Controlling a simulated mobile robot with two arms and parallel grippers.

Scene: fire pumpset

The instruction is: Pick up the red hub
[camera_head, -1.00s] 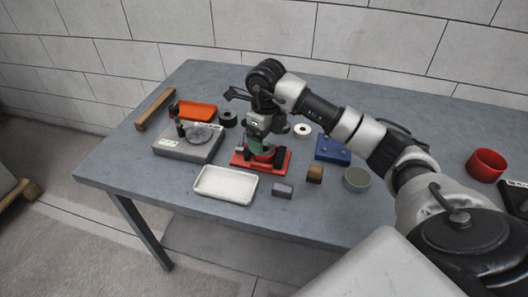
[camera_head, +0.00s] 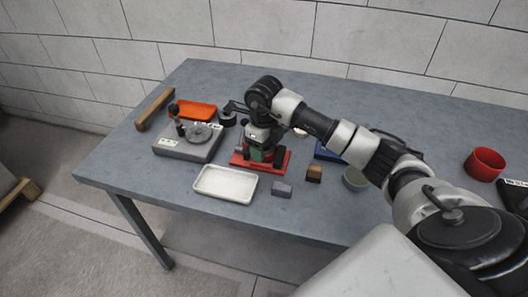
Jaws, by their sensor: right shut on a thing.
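My right gripper (camera_head: 262,148) points down over the red base plate (camera_head: 240,162) in the middle of the table. It is shut on a small red part (camera_head: 279,157), which I take to be the red hub. The gripper hides most of this part, and I cannot tell whether it is clear of the plate. A green piece (camera_head: 258,155) shows beside it at the jaws. My left gripper is not in view.
A white tray (camera_head: 226,195), a grey block (camera_head: 281,189) and a brown block (camera_head: 314,173) lie in front. A grey device (camera_head: 186,148) and an orange tray (camera_head: 196,109) stand at left. A blue block (camera_head: 325,151), grey-green cup (camera_head: 355,180) and red bowl (camera_head: 485,164) are at right.

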